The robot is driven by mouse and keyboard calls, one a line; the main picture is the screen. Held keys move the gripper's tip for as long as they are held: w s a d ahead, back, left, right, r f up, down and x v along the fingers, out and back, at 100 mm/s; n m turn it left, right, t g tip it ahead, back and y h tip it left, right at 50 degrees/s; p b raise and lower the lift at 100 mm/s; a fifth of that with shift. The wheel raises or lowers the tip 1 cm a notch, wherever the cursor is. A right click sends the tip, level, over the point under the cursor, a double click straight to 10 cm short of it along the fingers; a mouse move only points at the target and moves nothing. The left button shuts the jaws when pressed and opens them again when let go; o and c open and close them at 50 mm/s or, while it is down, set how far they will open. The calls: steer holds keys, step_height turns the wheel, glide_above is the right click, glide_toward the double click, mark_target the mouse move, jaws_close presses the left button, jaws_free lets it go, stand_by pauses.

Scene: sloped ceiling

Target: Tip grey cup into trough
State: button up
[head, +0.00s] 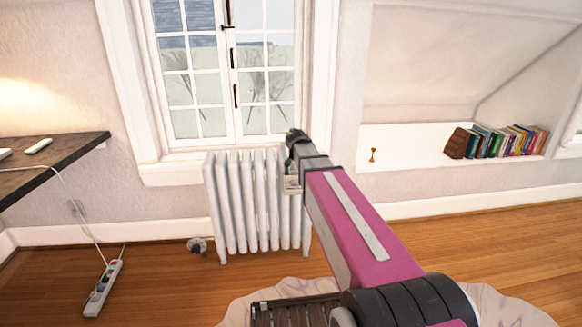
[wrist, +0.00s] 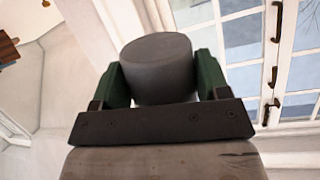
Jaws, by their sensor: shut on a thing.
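The grey cup (wrist: 157,68) shows in the wrist view as a plain grey cylinder between the green fingers of my gripper (wrist: 165,75). The fingers press on its two sides. Its inside is not visible, so I cannot tell what it holds. In the head view my arm reaches up and away, and my gripper (head: 294,138) is a small dark end in front of the window; the cup cannot be made out there. No trough can be clearly identified. A dark slatted object (head: 290,313) at the bottom edge is partly hidden by my arm.
A white radiator (head: 238,205) stands under the window (head: 225,70), behind my arm. A dark shelf (head: 55,162) juts in at left, above a power strip (head: 103,288). Books (head: 500,142) stand in the right-hand alcove. Wooden floor (head: 500,225) at right is clear.

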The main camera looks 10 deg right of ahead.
steer(key=shift+m+g, duration=0.4)
steer(key=shift+m, duration=0.5)
steer(key=f, duration=0.4)
steer(key=a+f, duration=0.1)
steer(key=f, duration=0.3)
steer(key=a+f, duration=0.1)
steer(key=f, duration=0.3)
steer(key=shift+w+f, duration=0.3)
steer(key=shift+w, duration=0.05)
steer(key=shift+a+g, duration=0.1)
steer(key=shift+g, duration=0.2)
steer(key=m+g+y, duration=0.1)
steer(key=y, duration=0.1)
steer(key=f+m+g+y, duration=0.1)
steer(key=m+g+y, duration=0.1)
steer(key=shift+r+m, duration=0.1)
steer(key=shift+m, duration=0.2)
steer(key=shift+w+d+r+m+g+y, duration=0.15)
steer(key=shift+d+r+m+g+y, duration=0.1)
steer(key=shift+r+m+g+y, duration=0.4)
steer(key=shift+w+d+r+m+g+y, duration=0.1)
steer(key=shift+d+r+m+g+y, duration=0.25)
steer(key=shift+y, duration=0.6)
steer(key=shift+w+d+r+m+g+y, duration=0.25)
steer(key=shift+d+r+m+g+y, duration=0.15)
steer(key=shift+y, duration=0.5)
steer(key=shift+w+d+r+m+g+y, duration=0.25)
steer(key=shift+m+g+y, duration=0.2)
steer(key=shift+y, duration=0.45)
stand_by(1.1)
